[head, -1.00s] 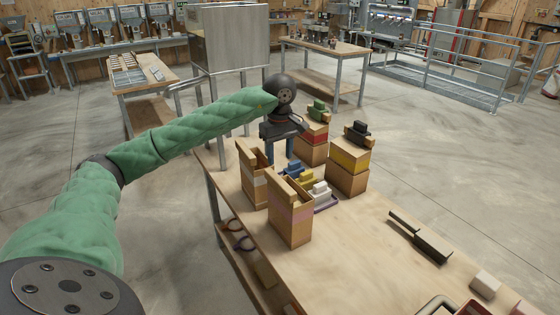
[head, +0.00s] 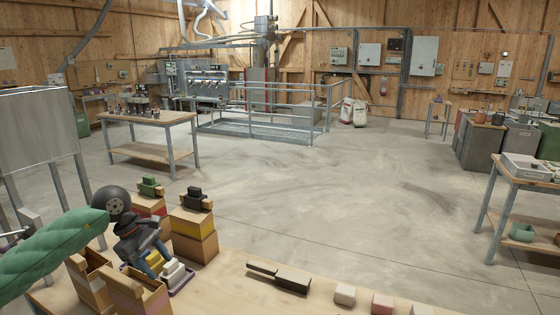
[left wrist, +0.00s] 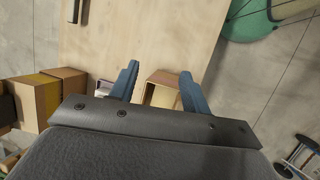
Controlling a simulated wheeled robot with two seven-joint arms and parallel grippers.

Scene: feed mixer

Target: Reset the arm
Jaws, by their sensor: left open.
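My left gripper (head: 152,264) is at the lower left of the head view, at the end of my green-sleeved arm. Its two blue fingers are apart and point down over the boxes on the wooden table (head: 225,290). In the left wrist view the fingers (left wrist: 158,82) are spread with nothing held between them. An open cardboard box (left wrist: 163,90) shows beyond and between them; I cannot tell its distance from the fingertips. My right gripper is not in these views.
Open cardboard boxes (head: 130,292) stand by the gripper. A yellow-banded box (head: 194,222) with a black item stands to their right. A tray (head: 182,284) holds white and yellow blocks. Open floor lies beyond the table.

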